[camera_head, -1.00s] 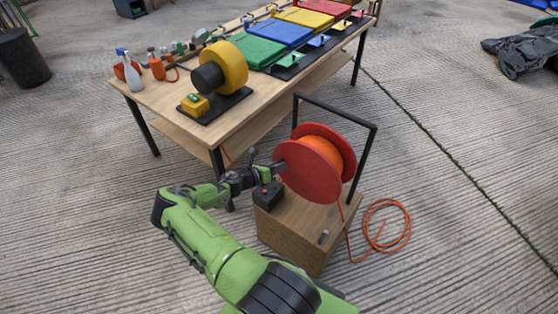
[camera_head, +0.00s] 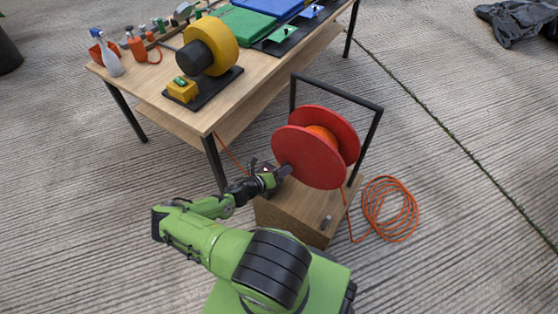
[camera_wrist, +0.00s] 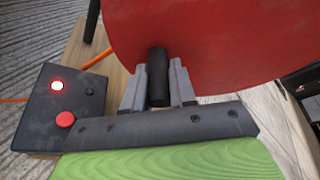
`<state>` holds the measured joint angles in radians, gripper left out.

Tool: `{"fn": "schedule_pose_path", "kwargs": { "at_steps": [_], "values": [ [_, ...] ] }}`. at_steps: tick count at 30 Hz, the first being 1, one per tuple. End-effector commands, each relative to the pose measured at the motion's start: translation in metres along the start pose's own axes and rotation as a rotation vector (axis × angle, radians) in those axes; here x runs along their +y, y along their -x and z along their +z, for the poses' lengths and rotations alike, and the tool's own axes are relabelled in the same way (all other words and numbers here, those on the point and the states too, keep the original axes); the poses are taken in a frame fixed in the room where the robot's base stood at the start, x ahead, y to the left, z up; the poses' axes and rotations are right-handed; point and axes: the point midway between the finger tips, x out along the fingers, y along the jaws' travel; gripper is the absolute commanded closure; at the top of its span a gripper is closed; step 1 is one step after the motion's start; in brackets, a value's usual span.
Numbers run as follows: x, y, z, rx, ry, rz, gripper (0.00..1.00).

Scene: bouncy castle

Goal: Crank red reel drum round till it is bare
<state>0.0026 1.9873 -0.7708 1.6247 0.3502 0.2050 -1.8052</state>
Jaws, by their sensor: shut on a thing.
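The red reel drum (camera_head: 312,160) hangs in a black frame on a wooden box. Some orange cord (camera_head: 322,136) shows between its two red flanges, close around the core. In the wrist view the red flange (camera_wrist: 215,40) fills the top. My gripper (camera_head: 282,173) is at the lower left of the near flange. In the wrist view my gripper (camera_wrist: 158,88) is shut on the black crank handle (camera_wrist: 157,75), with one finger on each side. Loose orange cord (camera_head: 390,210) lies in several loops on the ground to the right of the box.
A black control box (camera_wrist: 62,105) with a lit red lamp and a red button sits left of my gripper. The wooden table (camera_head: 195,115) with a yellow blower (camera_head: 218,48) stands behind. The black frame (camera_head: 340,90) rises over the drum. Concrete is open at right.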

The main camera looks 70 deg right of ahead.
Motion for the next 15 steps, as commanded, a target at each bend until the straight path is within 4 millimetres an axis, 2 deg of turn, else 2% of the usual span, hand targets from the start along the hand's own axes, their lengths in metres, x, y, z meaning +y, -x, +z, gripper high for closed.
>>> {"fn": "schedule_pose_path", "kwargs": {
  "at_steps": [1,6,15],
  "values": [
    [0.002,0.001,-0.008,0.005,0.002,0.004,1.00],
    [0.003,0.000,-0.022,0.006,0.004,0.002,1.00],
    [-0.004,-0.006,-0.040,0.005,0.228,-0.094,1.00]
  ]
}}
